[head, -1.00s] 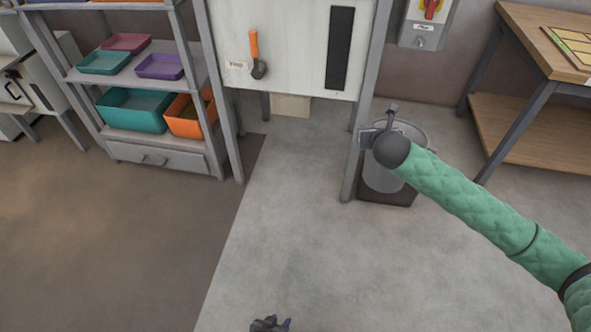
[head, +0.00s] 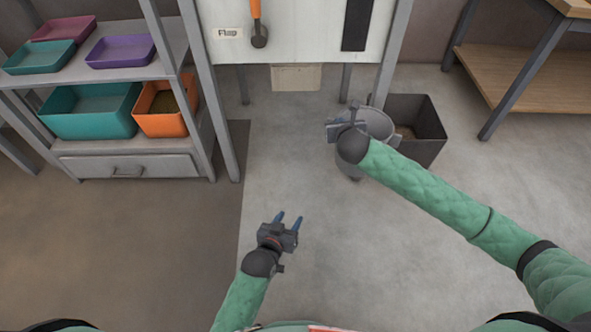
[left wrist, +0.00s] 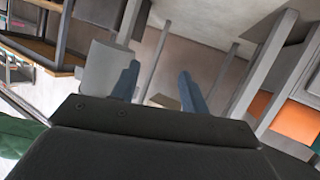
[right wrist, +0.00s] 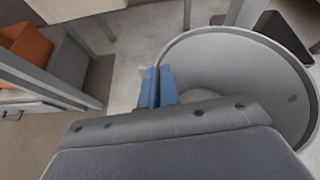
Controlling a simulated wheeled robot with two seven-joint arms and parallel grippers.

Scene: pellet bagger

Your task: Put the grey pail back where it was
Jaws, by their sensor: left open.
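The grey pail (head: 378,124) is upright beside the left of a dark open bin (head: 432,150), in front of the white panel's right leg. My right gripper (head: 332,128) is at the pail's left rim. In the right wrist view its blue fingers (right wrist: 158,86) are close together on the rim of the pail (right wrist: 225,52). I cannot tell whether the pail's base touches the floor. My left gripper (head: 288,220) is open and empty above the floor, left of and nearer than the pail; its fingers (left wrist: 158,84) are spread in the left wrist view.
A shelf rack (head: 120,166) with coloured trays, a teal bin (head: 88,112) and an orange bin (head: 162,122) stands left. A white panel (head: 300,38) with an orange-handled lever (head: 257,25) is ahead. A wooden table (head: 500,75) stands right. The floor between is clear.

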